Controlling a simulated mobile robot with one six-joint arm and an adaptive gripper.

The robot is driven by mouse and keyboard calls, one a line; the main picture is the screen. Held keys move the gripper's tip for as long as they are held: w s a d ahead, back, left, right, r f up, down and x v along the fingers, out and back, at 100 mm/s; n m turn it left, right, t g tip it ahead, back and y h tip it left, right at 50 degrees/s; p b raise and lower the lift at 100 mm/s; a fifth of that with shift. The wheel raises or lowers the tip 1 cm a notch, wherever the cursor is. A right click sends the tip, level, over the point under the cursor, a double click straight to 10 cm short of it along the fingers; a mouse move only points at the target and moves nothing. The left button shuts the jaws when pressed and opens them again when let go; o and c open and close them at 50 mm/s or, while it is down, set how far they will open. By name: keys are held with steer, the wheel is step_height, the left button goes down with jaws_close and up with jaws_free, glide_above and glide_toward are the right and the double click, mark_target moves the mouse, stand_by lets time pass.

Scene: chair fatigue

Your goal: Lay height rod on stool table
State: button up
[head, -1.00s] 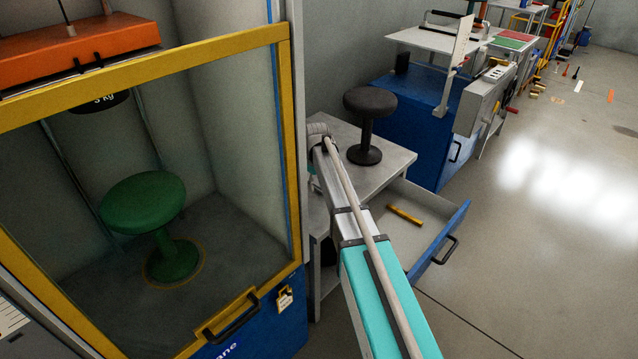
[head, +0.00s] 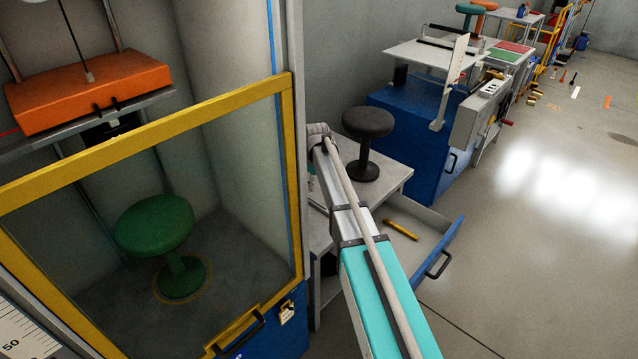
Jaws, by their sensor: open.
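A short yellow rod (head: 401,230), which may be the height rod, lies in the open drawer under the grey table. The grey table (head: 396,176), apparently the stool table, carries a black round stool (head: 368,124) standing upright. My arm reaches up across the picture in front of the table's left part. Its far end is by the table's left side, left of the black stool. My gripper cannot be made out; it is hidden behind the arm. No object is seen held.
The drawer (head: 448,245) juts out at the table's front right. A yellow-framed cabinet (head: 296,180) on the left holds a green stool (head: 153,223) and an orange block (head: 88,92). A blue cabinet (head: 402,112) stands behind the table. Open floor (head: 540,230) lies right.

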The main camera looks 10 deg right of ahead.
steer(key=shift+r+p, duration=1.5)
steer(key=shift+r, duration=0.3)
steer(key=s+m, duration=0.7)
steer(key=s, duration=2.2)
steer(key=shift+s+d, duration=0.2)
steer(key=shift+d, duration=0.2)
